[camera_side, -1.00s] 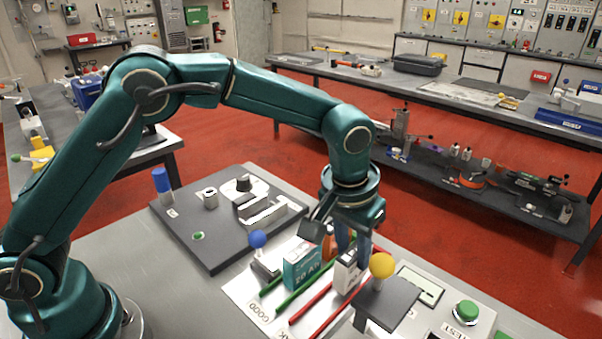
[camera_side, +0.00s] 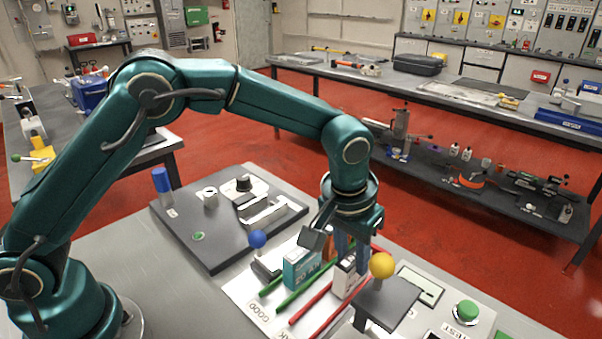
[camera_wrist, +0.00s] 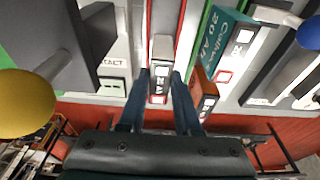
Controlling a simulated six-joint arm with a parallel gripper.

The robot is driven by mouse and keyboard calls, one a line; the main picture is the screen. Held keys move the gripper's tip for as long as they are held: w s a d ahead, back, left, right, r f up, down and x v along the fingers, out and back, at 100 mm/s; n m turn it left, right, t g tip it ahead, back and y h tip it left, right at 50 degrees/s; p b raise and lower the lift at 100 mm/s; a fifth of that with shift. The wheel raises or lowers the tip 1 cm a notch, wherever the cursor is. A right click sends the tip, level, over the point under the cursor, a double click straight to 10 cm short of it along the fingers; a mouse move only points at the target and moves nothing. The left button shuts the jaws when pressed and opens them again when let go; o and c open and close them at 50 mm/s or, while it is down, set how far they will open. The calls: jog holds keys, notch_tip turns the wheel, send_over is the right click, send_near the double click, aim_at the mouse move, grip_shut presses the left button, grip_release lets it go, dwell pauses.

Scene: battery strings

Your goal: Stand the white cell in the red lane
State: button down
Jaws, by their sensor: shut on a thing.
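The white cell (camera_side: 344,279) is upright between the two red rails of the red lane (camera_side: 318,301). It also shows in the wrist view (camera_wrist: 161,54) between the red rails. My gripper (camera_side: 345,247) is shut on its upper part, one blue finger on each side, as the wrist view (camera_wrist: 160,82) shows. I cannot tell whether its base touches the lane floor. To its left, a teal cell (camera_side: 299,272) stands in the green lane (camera_side: 288,297). An orange cell (camera_wrist: 205,87) stands behind the teal one, partly hidden by my gripper in the side view.
A yellow ball on a dark block (camera_side: 382,266) is close right of the white cell. A blue ball knob (camera_side: 257,239) is left of the teal cell. A dark board (camera_side: 190,235) with parts lies farther left. A green button (camera_side: 466,311) is at the right.

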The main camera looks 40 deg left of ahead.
jog(key=c, duration=0.5)
grip_release()
jog(key=shift+f, duration=0.1)
